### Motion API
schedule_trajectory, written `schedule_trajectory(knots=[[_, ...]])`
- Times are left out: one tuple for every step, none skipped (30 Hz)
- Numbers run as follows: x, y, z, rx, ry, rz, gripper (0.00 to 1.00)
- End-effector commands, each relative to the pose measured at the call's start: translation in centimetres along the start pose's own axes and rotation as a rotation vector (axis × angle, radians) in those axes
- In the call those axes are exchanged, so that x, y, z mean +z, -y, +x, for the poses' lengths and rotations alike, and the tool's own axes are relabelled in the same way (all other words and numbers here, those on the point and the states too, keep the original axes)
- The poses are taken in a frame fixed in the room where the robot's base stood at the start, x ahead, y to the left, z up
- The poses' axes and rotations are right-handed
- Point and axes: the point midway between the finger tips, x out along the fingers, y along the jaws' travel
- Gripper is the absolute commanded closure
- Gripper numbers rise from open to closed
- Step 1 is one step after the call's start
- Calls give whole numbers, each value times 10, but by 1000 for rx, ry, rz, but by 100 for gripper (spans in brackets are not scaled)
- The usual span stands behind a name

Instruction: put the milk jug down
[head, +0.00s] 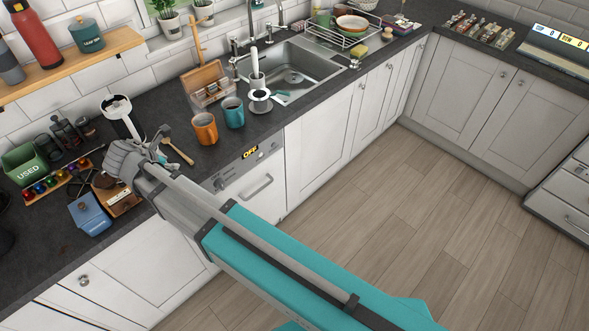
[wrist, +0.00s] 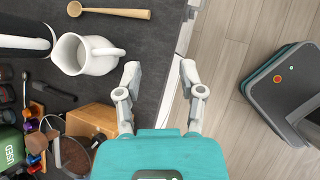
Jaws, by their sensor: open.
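The white milk jug (wrist: 84,56) shows in the wrist view on the dark worktop (wrist: 143,50). It looks upright, seen from above, with its open mouth to the left and its handle pointing right toward my gripper. My gripper (wrist: 160,67) is open and empty. Its left finger is just right of the handle with a small gap, and its right finger is over the floor past the worktop edge. In the head view my arm and gripper cover that area, so I cannot make out the jug clearly.
A wooden spoon (wrist: 116,12) lies beyond the jug. A dark and white cylinder (wrist: 24,36) is left of it. A wooden box (wrist: 92,121) is near my gripper. Orange (head: 204,128) and teal (head: 233,112) mugs stand toward the sink (head: 296,76). A green bin (head: 24,164) is at left.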

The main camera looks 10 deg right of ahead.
Motion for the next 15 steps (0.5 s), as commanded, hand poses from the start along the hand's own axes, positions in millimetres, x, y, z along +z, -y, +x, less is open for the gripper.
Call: schedule_trajectory(knots=[[12, 15, 9, -26, -14, 73, 49], [19, 22, 14, -40, -22, 121, 49], [26, 32, 20, -60, -35, 185, 49], [33, 39, 25, -76, -42, 233, 49], [38, 46, 29, -91, -51, 281, 49], [46, 56, 35, -113, -60, 345, 49], [51, 64, 39, -129, -68, 393, 49], [56, 71, 43, -144, -74, 440, 49], [63, 81, 48, -165, -83, 504, 49], [68, 88, 52, -181, -88, 551, 49], [73, 96, 55, -198, -94, 600, 49], [79, 106, 60, -220, -99, 664, 49], [83, 114, 63, -237, -104, 712, 49], [88, 121, 66, -253, -108, 760, 49], [93, 131, 69, -275, -114, 823, 49]])
